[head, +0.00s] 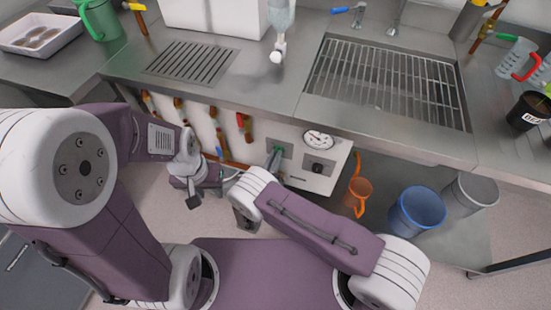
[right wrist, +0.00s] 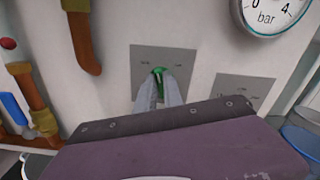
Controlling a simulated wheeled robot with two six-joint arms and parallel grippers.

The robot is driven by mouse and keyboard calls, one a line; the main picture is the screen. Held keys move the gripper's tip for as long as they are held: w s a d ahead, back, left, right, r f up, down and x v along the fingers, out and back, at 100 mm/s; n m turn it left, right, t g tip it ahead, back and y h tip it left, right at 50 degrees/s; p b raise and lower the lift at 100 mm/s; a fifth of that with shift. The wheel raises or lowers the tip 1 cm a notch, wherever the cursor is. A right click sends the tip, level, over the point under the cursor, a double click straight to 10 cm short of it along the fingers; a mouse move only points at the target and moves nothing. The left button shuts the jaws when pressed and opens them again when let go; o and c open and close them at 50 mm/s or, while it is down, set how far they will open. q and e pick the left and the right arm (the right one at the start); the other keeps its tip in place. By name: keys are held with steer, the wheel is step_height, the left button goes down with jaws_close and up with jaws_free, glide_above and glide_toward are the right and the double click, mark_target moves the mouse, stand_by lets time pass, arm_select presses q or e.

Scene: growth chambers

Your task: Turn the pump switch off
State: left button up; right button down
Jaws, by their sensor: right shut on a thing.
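A green switch handle (right wrist: 160,71) sits on a grey plate (right wrist: 174,58) on the white panel under the counter. Lettering on the plate is too small to read. My right gripper (right wrist: 160,90) has its two grey fingers closed around the green handle, and they hide part of it. In the head view my right gripper (head: 275,158) reaches the same plate on the panel, left of a black switch (head: 317,169). My left gripper (head: 194,202) hangs low in front of the pipes, apart from the panel; its jaw opening is not clear.
A pressure gauge (head: 319,139) marked bar is above the black switch. Red-handled pipes (head: 243,126) run left of the panel. An orange watering can (head: 358,192), a blue bucket (head: 417,211) and a grey bin (head: 470,195) stand to the right. The steel counter (head: 260,97) overhangs the panel.

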arm_select(q)
steer(key=shift+f+b, duration=0.6)
steer(key=shift+f, duration=0.15)
arm_select(e)
steer(key=n, duration=0.5)
steer(key=shift+a+f, duration=0.1)
steer(key=shift+f, duration=0.05)
steer(key=shift+n, duration=0.3)
steer(key=c, duration=1.5)
jaws_free()
